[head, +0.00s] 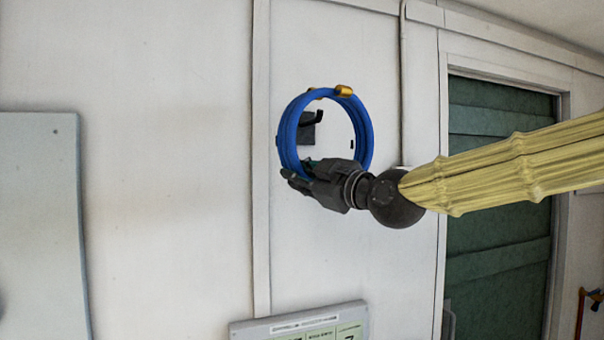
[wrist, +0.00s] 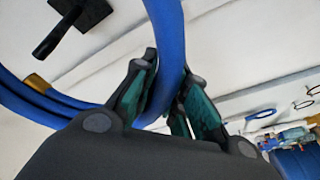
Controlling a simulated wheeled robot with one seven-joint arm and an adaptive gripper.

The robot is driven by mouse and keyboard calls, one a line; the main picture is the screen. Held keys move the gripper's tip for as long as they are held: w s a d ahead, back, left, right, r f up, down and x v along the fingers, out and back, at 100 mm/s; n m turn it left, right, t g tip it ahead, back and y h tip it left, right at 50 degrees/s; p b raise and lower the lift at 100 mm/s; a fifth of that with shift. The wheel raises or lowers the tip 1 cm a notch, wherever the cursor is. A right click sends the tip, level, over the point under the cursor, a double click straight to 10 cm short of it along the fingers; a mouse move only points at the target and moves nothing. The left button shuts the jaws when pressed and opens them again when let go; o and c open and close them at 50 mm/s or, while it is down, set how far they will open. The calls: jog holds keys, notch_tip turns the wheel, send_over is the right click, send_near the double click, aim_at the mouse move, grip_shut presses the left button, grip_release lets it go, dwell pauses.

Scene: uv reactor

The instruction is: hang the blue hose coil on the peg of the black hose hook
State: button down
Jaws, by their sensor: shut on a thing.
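The blue hose coil (head: 367,130) is held upright, with brass-coloured fittings near its top, in front of the white wall. My gripper (head: 303,175) is shut on the lower part of the coil. In the wrist view the gripper (wrist: 165,105) has its green-padded fingers on either side of the blue hose (wrist: 170,45). The black hose hook (head: 308,130) is on the wall and shows through the coil's opening in the head view. The hook with its peg (wrist: 60,30) is at the upper left of the wrist view, apart from the hose. The depth gap between coil and peg is hard to tell.
A grey panel (head: 40,220) is at the left. A labelled box or board (head: 300,325) is below the coil. A green door (head: 495,240) is at the right behind my arm. Other hoops and blue items (wrist: 295,155) show at the right of the wrist view.

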jog(key=w+a+f+p, duration=0.2)
jog(key=w+a, duration=0.1)
jog(key=w, duration=0.7)
jog(key=shift+w+a+f, duration=0.2)
jog(key=shift+w, duration=0.15)
dwell(1.7)
dwell(0.4)
dwell(0.4)
jog(key=c, duration=1.3)
grip_release()
jog(key=shift+c, duration=0.2)
jog(key=shift+f, duration=0.1)
jog(key=shift+f, duration=0.1)
